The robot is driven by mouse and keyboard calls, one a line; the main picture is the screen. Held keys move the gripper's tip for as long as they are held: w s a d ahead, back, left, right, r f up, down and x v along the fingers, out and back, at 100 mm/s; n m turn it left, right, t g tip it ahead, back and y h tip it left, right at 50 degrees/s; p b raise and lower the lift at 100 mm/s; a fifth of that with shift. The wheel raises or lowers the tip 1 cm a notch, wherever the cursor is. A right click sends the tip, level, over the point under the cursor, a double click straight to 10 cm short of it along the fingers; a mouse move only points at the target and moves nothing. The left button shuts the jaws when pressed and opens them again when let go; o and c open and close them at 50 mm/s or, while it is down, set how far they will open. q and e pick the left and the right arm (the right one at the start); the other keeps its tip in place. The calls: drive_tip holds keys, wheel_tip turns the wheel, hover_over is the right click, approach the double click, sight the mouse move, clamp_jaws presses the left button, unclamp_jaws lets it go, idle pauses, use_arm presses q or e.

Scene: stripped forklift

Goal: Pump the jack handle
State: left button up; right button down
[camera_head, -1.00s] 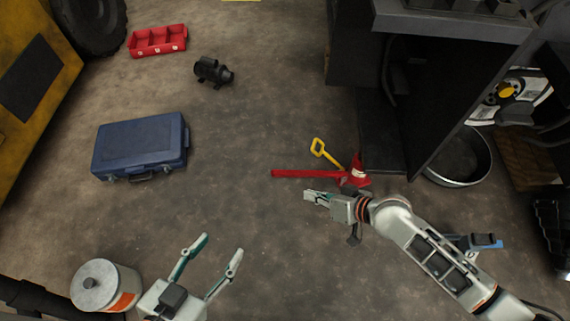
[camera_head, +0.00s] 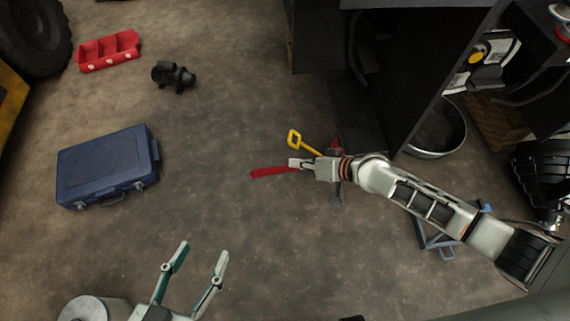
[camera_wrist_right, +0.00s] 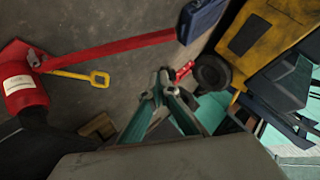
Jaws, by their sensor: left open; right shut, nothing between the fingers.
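The red jack handle (camera_head: 270,172) lies low over the floor, pointing left in the head view. It also shows as a long red bar in the wrist view (camera_wrist_right: 110,48), running to the red jack body (camera_wrist_right: 22,88). In the head view my right arm mostly hides the jack body (camera_head: 335,145). My right gripper (camera_head: 293,163) is shut and empty and overlaps the handle in the head view. In the wrist view its tips (camera_wrist_right: 165,76) show apart from the handle. My left gripper (camera_head: 203,250) is open and empty at lower left, away from the jack.
A yellow grip (camera_head: 294,141) sticks out beside the jack handle. The dark forklift body (camera_head: 400,80) stands behind the jack. A blue case (camera_head: 105,165), a black motor (camera_head: 172,76) and a red tray (camera_head: 108,51) lie on the left. The middle floor is clear.

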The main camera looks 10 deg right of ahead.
use_arm(q)
drive_tip(key=s+d+n+h+b, duration=0.1)
drive_tip(key=d+n+b, duration=0.3)
drive_tip(key=d+n, duration=0.1)
drive_tip(key=shift+s+d+f+t, duration=0.3)
drive_tip(key=shift+s+d+f, duration=0.05)
drive_tip(key=shift+f, duration=0.05)
use_arm(e)
drive_tip(key=s+f+x, duration=0.1)
drive_tip(key=s+x, duration=0.1)
drive_tip(key=x, duration=1)
drive_tip(key=shift+s+f, duration=0.15)
drive_tip(key=shift+f, duration=0.2)
use_arm(q)
drive_tip(key=shift+w+r, duration=0.1)
use_arm(e)
drive_tip(key=shift+a, duration=0.1)
